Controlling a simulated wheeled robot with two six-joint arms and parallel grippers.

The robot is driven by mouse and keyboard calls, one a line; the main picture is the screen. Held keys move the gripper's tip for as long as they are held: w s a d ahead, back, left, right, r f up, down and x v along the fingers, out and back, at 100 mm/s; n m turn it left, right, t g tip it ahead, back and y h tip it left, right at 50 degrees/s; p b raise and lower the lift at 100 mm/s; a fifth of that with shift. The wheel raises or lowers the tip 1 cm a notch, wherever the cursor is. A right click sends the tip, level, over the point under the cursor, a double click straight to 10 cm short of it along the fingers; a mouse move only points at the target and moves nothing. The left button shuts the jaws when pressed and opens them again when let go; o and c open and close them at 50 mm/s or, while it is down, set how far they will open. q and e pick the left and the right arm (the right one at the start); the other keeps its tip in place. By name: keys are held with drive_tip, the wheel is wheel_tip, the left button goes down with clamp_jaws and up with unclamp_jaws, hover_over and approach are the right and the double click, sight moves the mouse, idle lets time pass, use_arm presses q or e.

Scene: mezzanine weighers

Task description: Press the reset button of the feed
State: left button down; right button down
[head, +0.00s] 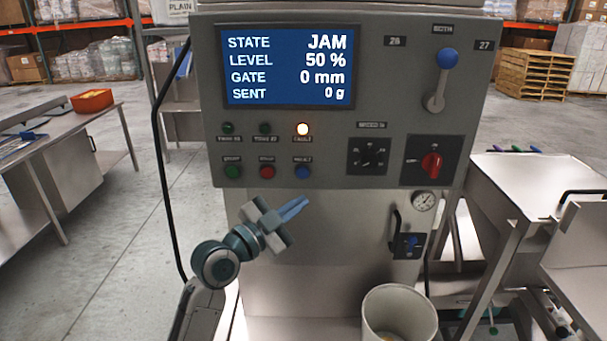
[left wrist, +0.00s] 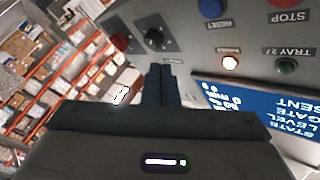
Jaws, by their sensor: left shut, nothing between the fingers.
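The blue reset button (head: 302,172) is at the right end of the lower button row on the grey control panel (head: 205,100). It also shows at the top of the left wrist view (left wrist: 211,8), with its label under it. My left gripper (head: 303,203) is shut and empty, just below the blue button in the head view. In the left wrist view its closed fingers (left wrist: 161,72) show apart from the button in the picture. The screen (head: 288,66) reads JAM, level 50 %, gate 0 mm, sent 0 g. A lamp (head: 302,129) above the button glows.
A red button (head: 267,172) and a green button (head: 232,172) sit left of the blue one. A black selector (head: 373,156), a red rotary switch (head: 432,162) and a blue-knobbed lever (head: 447,59) are to the right. A pale bucket (head: 399,306) stands below.

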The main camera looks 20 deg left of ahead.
sight(303, 173)
use_arm(q)
drive_tip(key=w+b, duration=0.1)
drive_tip(key=w, duration=0.1)
drive_tip(key=w+a, duration=0.1)
drive_tip(key=w, duration=0.2)
drive_tip(key=w+a+b, duration=0.1)
drive_tip(key=w, duration=0.2)
drive_tip(key=shift+w+a+b, duration=0.25)
drive_tip(key=shift+b, duration=0.05)
idle(0.7)
idle(1.0)
drive_tip(key=shift+w+a+f+b, duration=0.1)
drive_tip(key=shift+w+b, duration=0.2)
drive_tip(key=shift+b, duration=0.2)
drive_tip(key=shift+w, duration=0.15)
